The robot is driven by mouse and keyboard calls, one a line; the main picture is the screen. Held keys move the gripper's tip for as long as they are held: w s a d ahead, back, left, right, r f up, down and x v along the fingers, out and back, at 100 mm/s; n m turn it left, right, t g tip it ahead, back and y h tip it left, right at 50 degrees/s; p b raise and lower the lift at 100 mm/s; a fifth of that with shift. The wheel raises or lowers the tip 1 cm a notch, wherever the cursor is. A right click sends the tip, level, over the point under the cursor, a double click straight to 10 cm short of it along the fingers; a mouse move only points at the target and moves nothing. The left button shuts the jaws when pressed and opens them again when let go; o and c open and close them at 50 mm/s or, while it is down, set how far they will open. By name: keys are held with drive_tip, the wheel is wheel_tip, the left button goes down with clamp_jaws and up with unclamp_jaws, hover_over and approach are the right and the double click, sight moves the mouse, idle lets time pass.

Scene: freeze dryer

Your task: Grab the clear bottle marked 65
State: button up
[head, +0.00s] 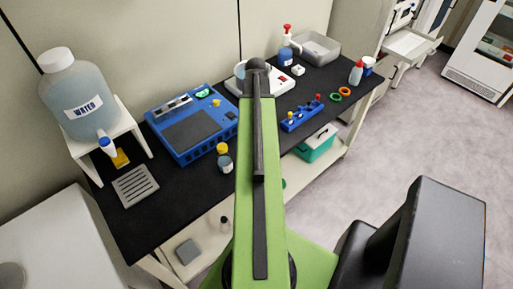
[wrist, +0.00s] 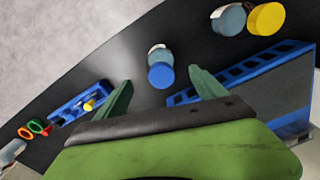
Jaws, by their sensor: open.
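A small bottle with a blue cap and a white label stands on the black bench top in the wrist view (wrist: 158,57). I cannot read its label. My gripper (wrist: 160,76) is open and empty, with its green fingers on either side of this bottle in the picture; the bottle looks apart from them. No 65 is legible on any. In the head view my arm hides the gripper and the blue-capped bottle.
A blue device (head: 188,125) and a large water jug (head: 78,95) on a white stand are at the left. A blue rack (head: 302,114), rings (head: 336,98), a red-capped bottle (head: 356,72) and a grey tub (head: 318,47) are at the right. The floor in front is clear.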

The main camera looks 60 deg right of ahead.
wheel_tip(320, 180, down, 8)
drive_tip(key=b, duration=0.6)
drive_tip(key=shift+w+f+b, duration=0.1)
drive_tip(key=shift+f+b, duration=0.05)
drive_tip(key=shift+b, duration=0.25)
drive_tip(key=shift+r, duration=0.2)
drive_tip(key=c, duration=1.6)
